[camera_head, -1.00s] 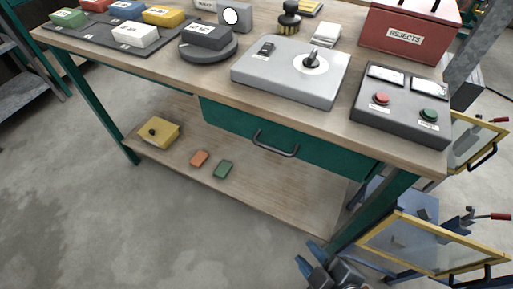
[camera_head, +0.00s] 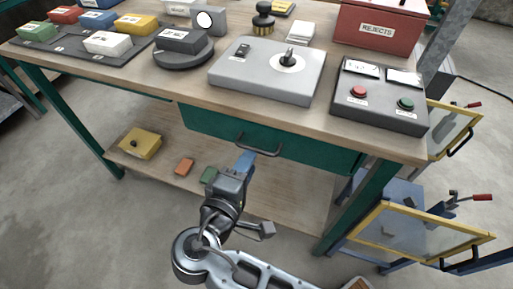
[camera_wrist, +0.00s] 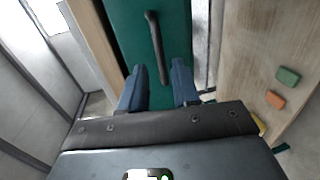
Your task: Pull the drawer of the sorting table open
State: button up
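The sorting table's green drawer (camera_head: 310,150) sits under the wooden top and looks shut. It also shows in the wrist view (camera_wrist: 125,30). Its dark bar handle (camera_head: 258,147) is on the drawer front, and in the wrist view the handle (camera_wrist: 157,45) lies ahead of my fingers, between their lines. My gripper (camera_head: 245,162) is just in front of and below the handle in the head view. The fingertips appear short of or level with the handle's near end; contact cannot be told.
The sorting table's top (camera_head: 190,85) holds a grey panel (camera_head: 265,70), a button box (camera_head: 380,97) and a red rejects box (camera_head: 380,22). The lower shelf (camera_head: 180,175) holds a yellow box (camera_head: 140,143) and small blocks. A yellow-framed panel (camera_head: 420,232) stands at the right.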

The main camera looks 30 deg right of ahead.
aim_at(257, 150)
jog(key=shift+x, duration=3.1)
jog(key=shift+s, duration=0.1)
grip_shut()
